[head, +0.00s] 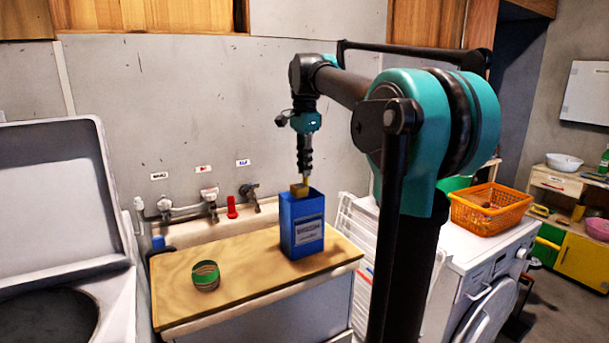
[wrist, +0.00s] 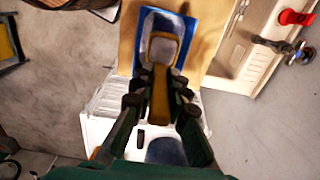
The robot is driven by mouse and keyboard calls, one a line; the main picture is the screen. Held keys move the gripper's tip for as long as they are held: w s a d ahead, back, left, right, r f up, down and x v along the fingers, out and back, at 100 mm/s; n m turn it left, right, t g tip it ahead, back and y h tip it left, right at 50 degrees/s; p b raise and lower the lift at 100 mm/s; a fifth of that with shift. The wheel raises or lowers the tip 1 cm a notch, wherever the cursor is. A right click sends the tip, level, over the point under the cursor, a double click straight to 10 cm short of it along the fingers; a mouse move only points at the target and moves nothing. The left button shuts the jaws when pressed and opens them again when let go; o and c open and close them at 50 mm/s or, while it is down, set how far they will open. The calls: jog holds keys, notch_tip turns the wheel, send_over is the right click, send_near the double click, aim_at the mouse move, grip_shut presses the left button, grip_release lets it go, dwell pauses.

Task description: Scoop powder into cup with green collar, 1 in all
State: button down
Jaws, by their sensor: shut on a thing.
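A tall blue box (head: 302,232) with a pale label stands upright on the wooden top. My gripper (head: 304,172) is above it, pointing down, shut on the handle of a yellow scoop (head: 299,189). In the wrist view my gripper (wrist: 159,82) grips the scoop handle (wrist: 160,100), and the scoop's bowl lies over the box's opening, inside the blue rim (wrist: 190,24). The bowl looks pale inside; I cannot tell whether that is powder. The cup with the green collar (head: 206,276) stands apart, left of the box. Its inside is hard to make out.
The wooden counter top (head: 250,285) is clear between cup and box. Behind it are a sink and taps (head: 209,195) with a red handle (head: 232,207). A white washer with an orange basket (head: 489,209) stands right, an open-lidded machine (head: 60,200) left.

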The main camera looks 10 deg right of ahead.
jog(key=shift+r, duration=2.55)
